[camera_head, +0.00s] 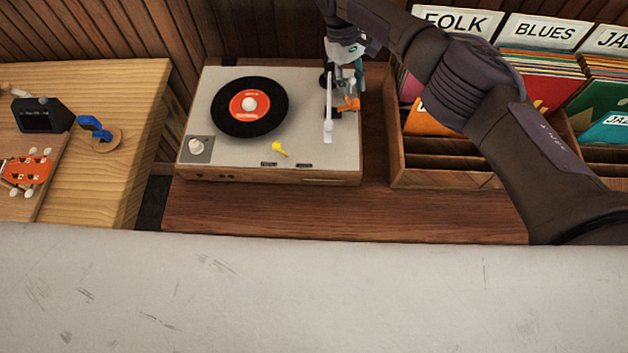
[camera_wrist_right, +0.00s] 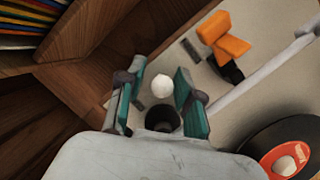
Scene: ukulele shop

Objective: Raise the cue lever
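The turntable (camera_head: 225,160) stands on a wooden surface, with its white tonearm (camera_head: 328,110) on the right side. An orange lever-like piece (camera_head: 350,103) sits beside the tonearm; it also shows in the right wrist view (camera_wrist_right: 235,47). A small yellow lever (camera_head: 279,149) is on the front of the deck; I cannot tell from labels which is the cue lever. My right gripper (camera_wrist_right: 158,100) has its teal fingers apart, near the tonearm's rear end, short of the orange piece. A white round knob (camera_wrist_right: 161,86) shows between the fingers; contact is unclear. My left gripper is out of view.
A black record (camera_head: 270,122) with a red label lies on the platter. A record crate (camera_head: 445,178) stands close on the right. A table (camera_head: 135,90) at left holds a black box, a blue item and a ukulele headstock. Bare wood lies in front of the turntable.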

